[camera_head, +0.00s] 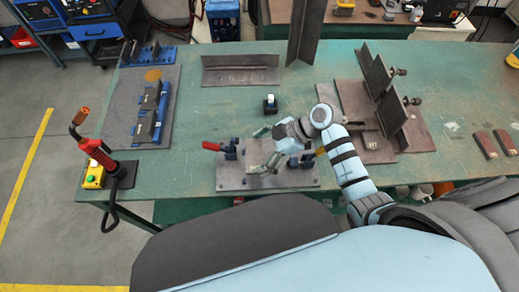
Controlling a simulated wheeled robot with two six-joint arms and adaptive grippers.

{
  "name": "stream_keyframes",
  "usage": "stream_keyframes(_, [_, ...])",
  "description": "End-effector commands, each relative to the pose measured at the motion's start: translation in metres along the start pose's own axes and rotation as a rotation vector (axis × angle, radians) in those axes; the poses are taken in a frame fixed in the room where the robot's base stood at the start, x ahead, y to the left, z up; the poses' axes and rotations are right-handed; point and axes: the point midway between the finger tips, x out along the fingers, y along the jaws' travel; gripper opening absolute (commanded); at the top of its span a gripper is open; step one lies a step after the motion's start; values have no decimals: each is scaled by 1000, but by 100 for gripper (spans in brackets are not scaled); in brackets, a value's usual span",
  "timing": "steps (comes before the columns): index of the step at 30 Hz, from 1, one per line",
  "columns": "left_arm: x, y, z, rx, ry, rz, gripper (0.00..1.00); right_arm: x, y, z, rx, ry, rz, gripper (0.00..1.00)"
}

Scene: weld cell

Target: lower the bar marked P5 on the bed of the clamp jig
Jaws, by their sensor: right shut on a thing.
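The clamp jig is a grey plate (228,183) near the front edge of the green table, with dark blue clamps and a red handle (211,146) at its left. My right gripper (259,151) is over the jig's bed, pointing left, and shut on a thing. I take this to be the bar marked P5, but it is hardly visible between the fingers and no mark can be read. I cannot tell whether it touches the bed. My left gripper is not in view.
A plate with blue fixtures (147,118) lies at the left, and a red torch (95,150) stands at the left edge. A steel angle (240,70) lies behind the jig. Upright brown plates (385,95) stand to the right. A small black block (270,104) sits behind the gripper.

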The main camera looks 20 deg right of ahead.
Motion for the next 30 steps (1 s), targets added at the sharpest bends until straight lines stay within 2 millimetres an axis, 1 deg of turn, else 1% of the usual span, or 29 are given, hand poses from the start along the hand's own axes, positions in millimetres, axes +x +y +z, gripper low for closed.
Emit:
stream_keyframes(12, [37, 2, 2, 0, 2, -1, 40, 27, 1, 26, -1, 1, 2, 36])
stream_keyframes(18, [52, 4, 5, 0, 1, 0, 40, 39, 1, 38, -1, 2, 3, 36])
stream_keyframes(23, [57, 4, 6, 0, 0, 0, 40, 43, 1, 43, -1, 2, 3, 36])
stream_keyframes(30, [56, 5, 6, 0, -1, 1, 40, 43, 1, 43, -1, 2, 3, 36])
